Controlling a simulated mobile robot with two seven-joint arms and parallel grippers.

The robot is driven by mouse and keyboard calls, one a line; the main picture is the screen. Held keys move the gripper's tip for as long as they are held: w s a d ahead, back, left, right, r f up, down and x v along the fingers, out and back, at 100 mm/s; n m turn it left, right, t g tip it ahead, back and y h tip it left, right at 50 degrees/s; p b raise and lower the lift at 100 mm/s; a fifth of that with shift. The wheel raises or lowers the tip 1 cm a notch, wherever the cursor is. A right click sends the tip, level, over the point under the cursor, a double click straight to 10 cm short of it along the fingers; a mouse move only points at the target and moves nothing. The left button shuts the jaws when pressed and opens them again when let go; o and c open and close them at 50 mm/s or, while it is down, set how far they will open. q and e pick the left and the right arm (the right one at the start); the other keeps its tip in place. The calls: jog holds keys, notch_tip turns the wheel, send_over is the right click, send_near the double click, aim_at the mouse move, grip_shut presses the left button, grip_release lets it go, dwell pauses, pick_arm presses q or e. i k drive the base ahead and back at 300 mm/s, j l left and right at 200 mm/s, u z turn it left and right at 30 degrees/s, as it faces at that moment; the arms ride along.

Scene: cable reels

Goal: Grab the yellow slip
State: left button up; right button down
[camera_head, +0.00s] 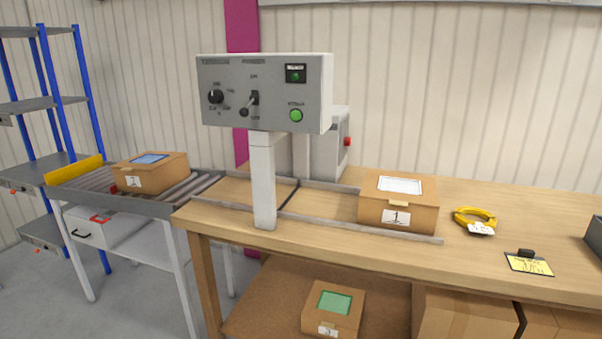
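A yellow slip (529,265) with dark writing lies at the right front of the wooden table (330,255). A small black clip or block (526,253) sits at its back edge on a dark backing. The writing is too small to read. Neither of my grippers shows in the head view.
A yellow cable coil (463,215) with a white tag lies behind the slip. A cardboard box (385,214) stands left of it, by a low metal rail. A grey control panel (262,92) on a post rises at the table's middle left. A dark bin (595,238) stands at the right edge.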

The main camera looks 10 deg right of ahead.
aim_at(525, 261)
jog(key=z, duration=1.7)
jog(key=i+l+u, duration=0.1)
jog(key=i+l, duration=0.45)
